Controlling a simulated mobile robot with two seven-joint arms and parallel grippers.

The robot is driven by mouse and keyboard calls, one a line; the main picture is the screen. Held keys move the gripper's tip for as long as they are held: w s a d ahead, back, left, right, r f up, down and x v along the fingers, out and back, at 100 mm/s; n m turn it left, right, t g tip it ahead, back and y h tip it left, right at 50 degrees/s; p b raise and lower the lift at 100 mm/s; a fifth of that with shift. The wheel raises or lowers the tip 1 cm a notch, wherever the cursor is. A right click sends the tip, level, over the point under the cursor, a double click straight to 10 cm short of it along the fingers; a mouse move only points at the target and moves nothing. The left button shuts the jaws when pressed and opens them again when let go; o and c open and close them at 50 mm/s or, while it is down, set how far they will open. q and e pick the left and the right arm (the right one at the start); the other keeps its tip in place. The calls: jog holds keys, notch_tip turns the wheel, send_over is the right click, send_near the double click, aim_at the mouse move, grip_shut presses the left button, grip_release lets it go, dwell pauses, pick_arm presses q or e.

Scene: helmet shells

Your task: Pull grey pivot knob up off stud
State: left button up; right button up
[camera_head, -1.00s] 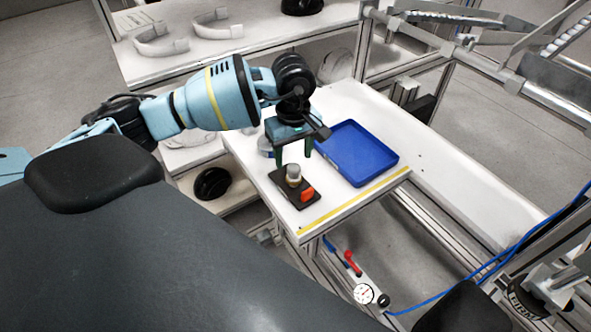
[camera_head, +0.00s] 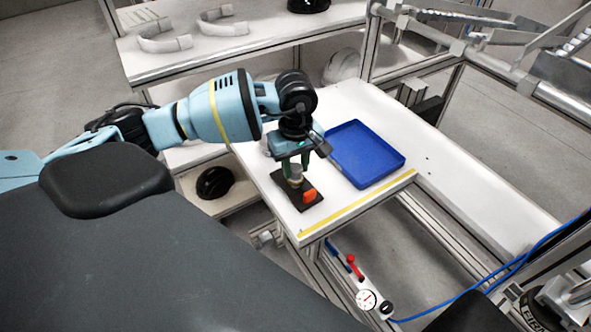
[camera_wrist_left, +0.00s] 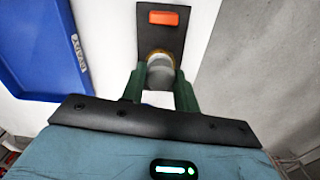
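The grey pivot knob (camera_head: 296,171) stands on a small black plate (camera_head: 305,204) with an orange-red block (camera_head: 309,196), near the corner of the white table. My left gripper (camera_head: 296,166) is above the plate, pointing down, with its green fingers on both sides of the knob. In the left wrist view the knob (camera_wrist_left: 160,72) sits between the fingertips (camera_wrist_left: 160,80), which appear to touch its sides. A brass-coloured ring shows at the knob's far edge. The stud is hidden. My right gripper is not in view.
A blue tray (camera_head: 397,161), which looks empty, lies just right of the plate. A yellow strip (camera_head: 357,203) marks the table's front edge. A gauge (camera_head: 366,300) and red handle (camera_head: 354,264) are below. White curved parts (camera_head: 165,40) lie on the back table.

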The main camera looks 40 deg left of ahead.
aim_at(296, 166)
pick_arm(q)
jog(key=c, duration=0.4)
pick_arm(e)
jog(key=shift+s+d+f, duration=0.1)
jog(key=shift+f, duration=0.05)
pick_arm(q)
jog(key=shift+r, duration=0.2)
jog(key=shift+r+p, duration=0.3)
jog(key=shift+r, duration=0.25)
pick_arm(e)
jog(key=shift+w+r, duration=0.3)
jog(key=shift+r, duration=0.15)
pick_arm(q)
jog(key=shift+w+r, duration=0.1)
jog(key=shift+r, duration=0.1)
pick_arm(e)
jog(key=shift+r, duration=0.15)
pick_arm(q)
jog(key=shift+r, duration=0.6)
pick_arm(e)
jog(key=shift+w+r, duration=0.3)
